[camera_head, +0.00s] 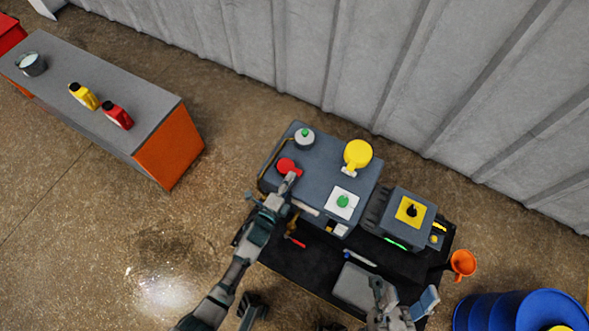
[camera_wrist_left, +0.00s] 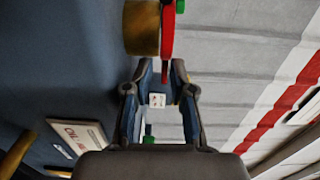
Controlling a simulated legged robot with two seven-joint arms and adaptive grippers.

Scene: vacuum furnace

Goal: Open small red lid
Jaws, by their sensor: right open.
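The small red lid (camera_head: 286,166) is round and sits on the left part of the blue-grey furnace top (camera_head: 318,165). My left gripper (camera_head: 291,178) is just in front of its tab. In the left wrist view the lid (camera_wrist_left: 167,28) shows edge-on against a brass-coloured cylinder (camera_wrist_left: 142,28) and looks closed. Its red tab (camera_wrist_left: 165,72) reaches between the tips of my left gripper (camera_wrist_left: 160,72), which are apart; contact cannot be told. My right gripper (camera_head: 384,295) is open near the bottom of the head view, away from the lid.
A yellow round lid (camera_head: 357,153) and a white-green part (camera_head: 305,139) stand on the furnace top. A box with a yellow panel (camera_head: 411,211) is to the right. An orange mug (camera_head: 463,263) and blue drums (camera_head: 520,311) lie further right. A workbench (camera_head: 110,85) stands at left.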

